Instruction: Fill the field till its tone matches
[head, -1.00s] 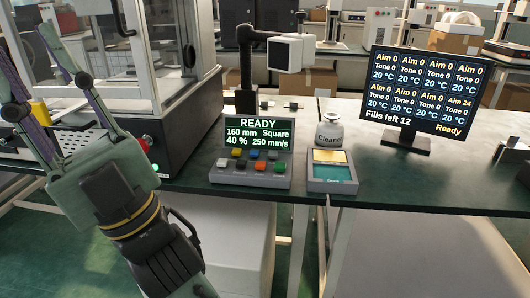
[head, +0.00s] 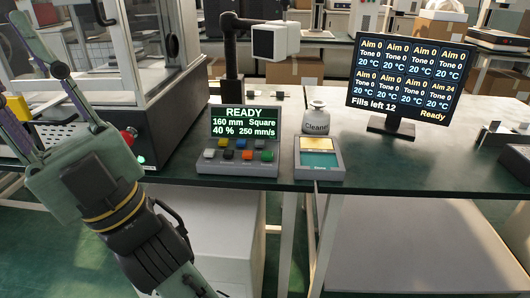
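The monitor (head: 405,88) at the upper right lists eight fields. All read Tone 0 and 20 °C; the lower-right one reads Aim 24, the rest Aim 0. Below stand "Fills left 12" and "Ready". The control console (head: 238,152) in the middle reads "READY, 160 mm Square, 40 %, 250 mm/s" above two rows of coloured buttons.
A two-part pad box (head: 319,174), yellow and teal, sits right of the console, with a Cleaner bottle (head: 317,120) behind it. A dark stand (head: 231,55) holds a boxy head (head: 276,40) behind the console. The machine has a red button (head: 130,134).

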